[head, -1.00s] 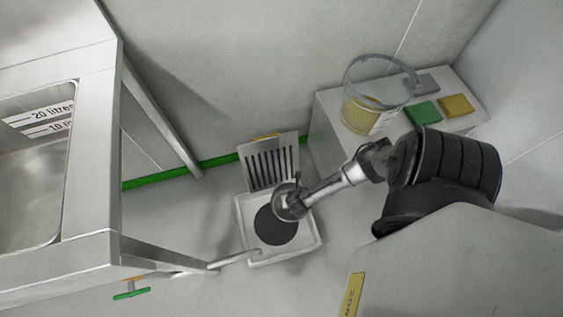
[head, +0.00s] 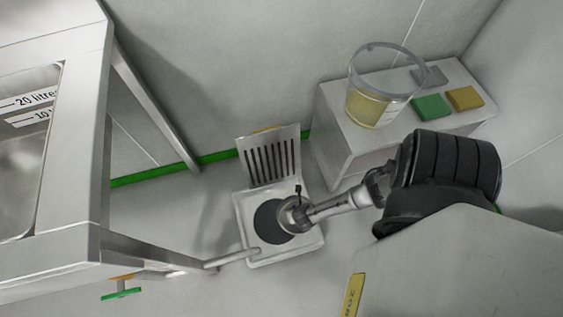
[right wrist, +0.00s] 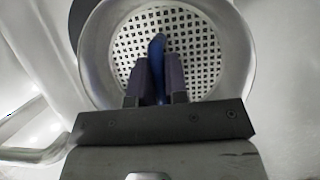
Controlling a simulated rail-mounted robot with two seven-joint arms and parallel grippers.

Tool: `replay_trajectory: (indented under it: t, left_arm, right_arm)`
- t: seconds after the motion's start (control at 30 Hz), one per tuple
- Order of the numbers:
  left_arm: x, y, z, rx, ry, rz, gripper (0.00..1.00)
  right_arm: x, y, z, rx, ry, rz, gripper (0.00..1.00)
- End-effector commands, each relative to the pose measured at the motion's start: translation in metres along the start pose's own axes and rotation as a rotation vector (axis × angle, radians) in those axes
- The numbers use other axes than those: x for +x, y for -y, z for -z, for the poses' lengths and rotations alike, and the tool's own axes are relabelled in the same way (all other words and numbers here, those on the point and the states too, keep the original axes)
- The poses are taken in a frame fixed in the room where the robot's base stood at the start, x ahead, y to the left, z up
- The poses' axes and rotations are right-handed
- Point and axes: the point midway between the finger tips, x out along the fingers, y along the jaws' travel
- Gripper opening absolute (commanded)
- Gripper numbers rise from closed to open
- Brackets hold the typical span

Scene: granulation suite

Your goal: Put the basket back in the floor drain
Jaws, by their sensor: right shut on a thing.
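The floor drain is a pale square pan (head: 246,232) with a dark round opening (head: 268,228) in its middle. The basket is a round metal cup with a perforated bottom (right wrist: 195,40) and a blue grip (right wrist: 157,50), seen in the right wrist view. My right gripper (right wrist: 156,82) is shut on the blue grip. In the head view my right gripper (head: 296,214) is over the right side of the opening, with the basket mostly hidden by it. I cannot tell the basket's height over the drain. My left gripper is not in view.
A slotted grate (head: 272,160) stands upright at the drain's back edge. A pipe (head: 235,257) reaches over its front left edge. A steel tank frame (head: 100,170) is at left. A white box (head: 340,150) bears a clear bucket (head: 372,100) and green and yellow pads.

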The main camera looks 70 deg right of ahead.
Motion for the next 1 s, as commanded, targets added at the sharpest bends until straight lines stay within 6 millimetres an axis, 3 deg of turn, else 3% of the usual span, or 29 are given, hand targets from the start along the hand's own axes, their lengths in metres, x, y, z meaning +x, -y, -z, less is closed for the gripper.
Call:
replay_trajectory:
  t: [0.03, 0.1, 0.4, 0.67, 1.0]
  left_arm:
    - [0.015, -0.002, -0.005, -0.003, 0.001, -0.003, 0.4]
    - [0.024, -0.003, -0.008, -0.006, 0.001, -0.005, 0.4]
    - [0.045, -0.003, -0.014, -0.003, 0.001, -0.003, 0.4]
    - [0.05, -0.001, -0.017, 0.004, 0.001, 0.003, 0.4]
    - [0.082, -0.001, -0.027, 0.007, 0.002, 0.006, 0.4]
  right_arm:
    - [0.016, -0.012, 0.001, 0.004, 0.0, -0.003, 0.0]
    - [0.025, -0.023, -0.001, 0.004, 0.0, -0.003, 0.0]
    - [0.047, -0.053, -0.009, 0.002, -0.001, -0.001, 0.0]
    - [0.053, -0.056, -0.007, 0.0, -0.002, 0.0, 0.0]
    - [0.085, -0.054, 0.006, 0.002, -0.002, 0.0, 0.0]
